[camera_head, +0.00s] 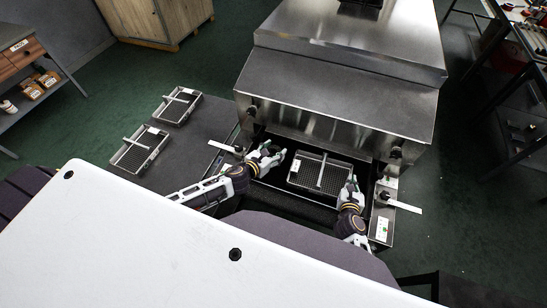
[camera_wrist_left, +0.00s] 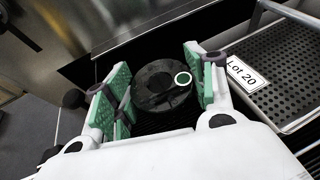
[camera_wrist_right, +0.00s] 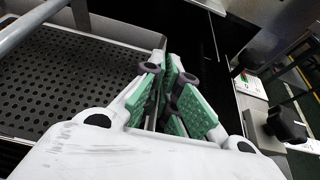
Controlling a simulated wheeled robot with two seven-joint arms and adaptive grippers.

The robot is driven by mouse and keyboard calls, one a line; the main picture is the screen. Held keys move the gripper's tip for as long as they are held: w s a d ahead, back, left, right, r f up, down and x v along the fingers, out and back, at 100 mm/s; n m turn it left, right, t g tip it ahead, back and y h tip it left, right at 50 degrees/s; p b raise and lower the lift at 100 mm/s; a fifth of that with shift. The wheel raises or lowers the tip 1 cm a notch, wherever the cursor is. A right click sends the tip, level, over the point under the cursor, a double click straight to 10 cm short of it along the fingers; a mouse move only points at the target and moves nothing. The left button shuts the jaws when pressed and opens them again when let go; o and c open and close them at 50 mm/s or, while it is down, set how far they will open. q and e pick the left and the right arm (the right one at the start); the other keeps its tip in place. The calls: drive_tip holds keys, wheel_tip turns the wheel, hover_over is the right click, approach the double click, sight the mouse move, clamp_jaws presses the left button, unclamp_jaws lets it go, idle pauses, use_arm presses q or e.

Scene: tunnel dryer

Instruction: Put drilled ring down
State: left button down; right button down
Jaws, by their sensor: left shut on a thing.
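The drilled ring (camera_wrist_left: 160,86) is dark and round and sits between the green-padded fingers of my left gripper (camera_wrist_left: 162,88). A pale circle shows on its right side. In the head view my left gripper (camera_head: 272,155) is shut on it, left of the mesh tray in the dryer mouth. My right gripper (camera_head: 351,188) is beside the tray's right edge. In the right wrist view this gripper (camera_wrist_right: 172,75) has its pads close together, with nothing seen between them. The mesh tray (camera_head: 312,184) has a raised bar, and its tag (camera_wrist_left: 242,73) reads Lot 20.
The steel tunnel dryer (camera_head: 340,105) stands ahead. Two more mesh trays (camera_head: 157,137) (camera_head: 193,104) lie on the dark surface (camera_head: 202,137) at left, with bare surface beside them. A lever (camera_head: 405,205) sticks out at the dryer's right.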

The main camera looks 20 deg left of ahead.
idle(0.3)
use_arm(q)
drive_tip(key=shift+f, duration=1.95)
drive_tip(key=shift+f, duration=0.1)
drive_tip(key=c, duration=0.5)
unclamp_jaws()
drive_tip(key=shift+f, duration=0.15)
drive_tip(key=shift+v, duration=6.1)
drive_tip(key=shift+o, duration=0.4)
